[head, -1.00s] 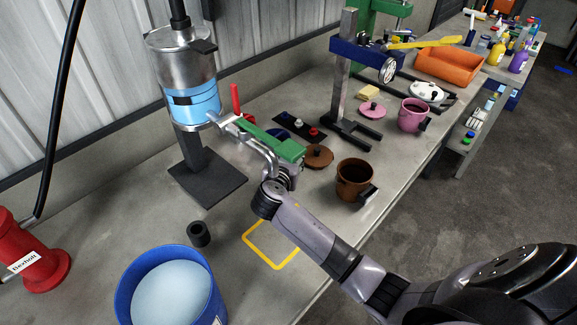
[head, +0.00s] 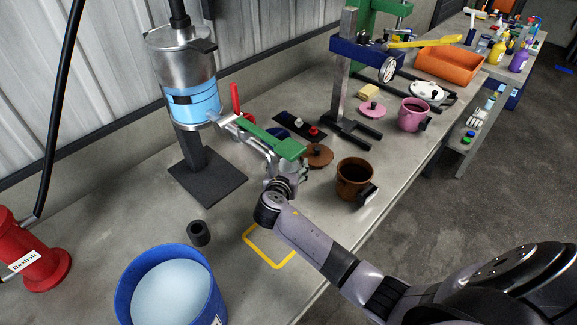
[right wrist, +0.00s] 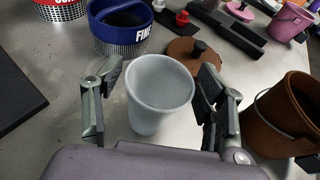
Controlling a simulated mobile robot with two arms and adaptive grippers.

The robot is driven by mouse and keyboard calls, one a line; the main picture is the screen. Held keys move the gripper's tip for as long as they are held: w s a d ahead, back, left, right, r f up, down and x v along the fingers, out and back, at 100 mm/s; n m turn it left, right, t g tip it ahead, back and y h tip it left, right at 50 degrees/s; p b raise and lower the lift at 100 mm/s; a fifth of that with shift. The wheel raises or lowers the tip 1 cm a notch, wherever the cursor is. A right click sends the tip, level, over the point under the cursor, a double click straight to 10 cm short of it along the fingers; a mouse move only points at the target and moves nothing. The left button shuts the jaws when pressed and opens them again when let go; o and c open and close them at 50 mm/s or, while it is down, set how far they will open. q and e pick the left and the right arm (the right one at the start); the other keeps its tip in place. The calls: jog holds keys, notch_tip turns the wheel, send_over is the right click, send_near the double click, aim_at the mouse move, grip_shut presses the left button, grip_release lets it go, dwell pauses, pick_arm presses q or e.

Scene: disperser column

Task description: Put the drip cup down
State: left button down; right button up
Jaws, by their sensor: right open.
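The drip cup (right wrist: 158,98) is a pale grey, empty-looking cup. In the right wrist view it stands upright on the grey bench between the fingers of my right gripper (right wrist: 160,78). The fingers are spread on both sides of it. A gap shows on the left, while the right finger is close to the rim; I cannot tell whether it touches. In the head view my right gripper (head: 277,165) is below the green bar beside the disperser, and I cannot make out the cup there. My left gripper is not in view.
The silver and blue disperser column (head: 190,85) stands behind. A brown mug (head: 353,180) and brown lid (head: 317,155) are to the right. A blue bucket (head: 128,295), black ring (head: 199,233) and yellow outlined square (head: 283,264) are in front. A blue-rimmed sieve (right wrist: 120,25) lies beyond the cup.

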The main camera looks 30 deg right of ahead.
jog(key=shift+r, duration=0.1)
jog(key=v, duration=1.2)
jog(key=shift+s+d, duration=0.1)
jog(key=shift+d, duration=0.05)
